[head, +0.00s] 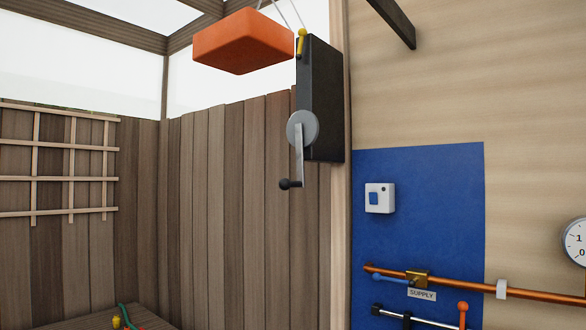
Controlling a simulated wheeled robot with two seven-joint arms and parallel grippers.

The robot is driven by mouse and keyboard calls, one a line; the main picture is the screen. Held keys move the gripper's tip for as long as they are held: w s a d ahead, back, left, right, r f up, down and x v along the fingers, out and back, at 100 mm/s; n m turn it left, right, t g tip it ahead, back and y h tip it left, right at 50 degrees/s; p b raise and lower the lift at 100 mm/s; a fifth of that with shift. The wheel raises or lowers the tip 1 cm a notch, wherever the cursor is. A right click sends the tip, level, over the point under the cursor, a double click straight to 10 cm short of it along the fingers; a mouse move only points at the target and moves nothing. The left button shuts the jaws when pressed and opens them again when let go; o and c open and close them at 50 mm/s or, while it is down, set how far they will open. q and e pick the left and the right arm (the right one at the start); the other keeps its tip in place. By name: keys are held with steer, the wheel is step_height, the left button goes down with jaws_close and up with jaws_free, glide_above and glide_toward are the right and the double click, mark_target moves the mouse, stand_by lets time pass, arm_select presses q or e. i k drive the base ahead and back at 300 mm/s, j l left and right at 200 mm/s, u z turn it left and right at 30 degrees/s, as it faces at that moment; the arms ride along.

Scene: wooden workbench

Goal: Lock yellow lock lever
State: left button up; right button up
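The yellow lock lever (301,42) is a small yellow handle with a round knob at its upper end. It sits near the top of the black winch box (322,100), on the box's left front edge. It points up, slightly tilted to the right. Below it on the same box is a grey disc with a crank (299,150) hanging down to a black knob. Neither of my grippers shows in the head view, so where they are relative to the lever cannot be seen.
An orange block (243,41) hangs from cords just left of the lever. A blue panel (418,240) at right carries a white switch box (380,198), a copper pipe (460,286) and valves with blue and orange handles. The space before the wooden fence (230,190) looks clear.

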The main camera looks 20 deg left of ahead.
mark_target(302, 32)
steer(key=i+j+u, duration=0.5)
steer(key=j, duration=0.4)
steer(key=i+j+u, duration=0.5)
steer(key=i+j, duration=0.2)
steer(key=i, duration=0.05)
